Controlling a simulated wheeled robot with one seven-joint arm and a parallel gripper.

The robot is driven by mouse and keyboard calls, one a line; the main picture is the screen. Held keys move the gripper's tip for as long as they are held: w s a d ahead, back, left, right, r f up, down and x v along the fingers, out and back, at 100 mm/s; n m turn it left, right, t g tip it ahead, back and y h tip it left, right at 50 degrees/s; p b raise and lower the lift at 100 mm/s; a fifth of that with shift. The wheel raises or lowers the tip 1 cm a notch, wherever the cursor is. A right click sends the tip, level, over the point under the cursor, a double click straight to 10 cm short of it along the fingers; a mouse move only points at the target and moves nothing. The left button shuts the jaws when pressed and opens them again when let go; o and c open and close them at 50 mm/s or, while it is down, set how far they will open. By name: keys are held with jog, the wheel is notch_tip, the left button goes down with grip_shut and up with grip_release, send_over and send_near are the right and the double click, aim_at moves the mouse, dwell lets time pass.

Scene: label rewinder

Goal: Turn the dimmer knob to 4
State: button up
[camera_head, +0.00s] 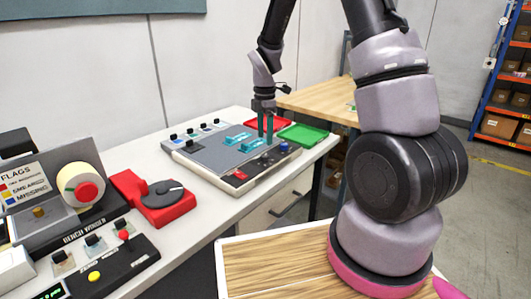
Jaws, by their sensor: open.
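My gripper (265,138) has two teal fingers pointing down, parted by a narrow gap. It is over the right part of a grey control panel (212,158) on the white bench. No object shows between the fingers. A small blue knob (283,147) is on the panel, just right of the fingers. A larger dark round dial (162,192) with a pale pointer line sits on a red base at the left, well away from my gripper.
The panel also bears teal blocks (238,137), a red part (239,174) and several black switches. A green tray (304,135) and a red tray (283,124) lie behind it. A label roll (80,185) and a switch box (108,268) stand left. Bare white bench (210,202) lies between.

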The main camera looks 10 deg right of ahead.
aim_at(265, 155)
notch_tip(265, 155, down, 7)
jog(key=shift+f, duration=0.1)
dwell(0.3)
grip_shut()
